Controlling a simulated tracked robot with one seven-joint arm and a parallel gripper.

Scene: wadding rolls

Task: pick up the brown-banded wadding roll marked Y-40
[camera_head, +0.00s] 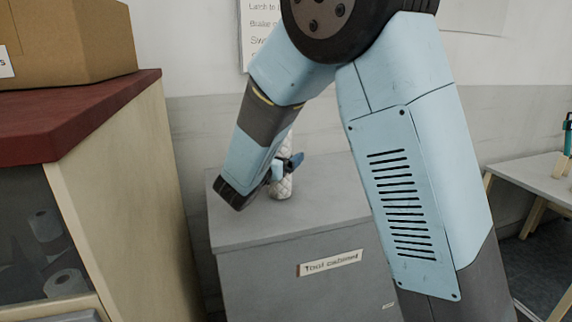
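A pale quilted wadding roll (283,187) stands upright on the grey cabinet top, partly hidden behind my arm and gripper. I can make out no brown band and no Y-40 mark on the part that shows. My gripper (287,167) is at the roll's middle height, with blue finger parts in front of it or beside it. Whether the fingers touch the roll or close on it cannot be told from this view.
The grey cabinet (250,230) bears a "Tool cabinet" label (330,263). At left, a red-topped cupboard (90,105) carries a cardboard box (80,40); pale rolls (45,225) show behind its dark front. A table (535,180) stands at right. The cabinet top looks otherwise clear.

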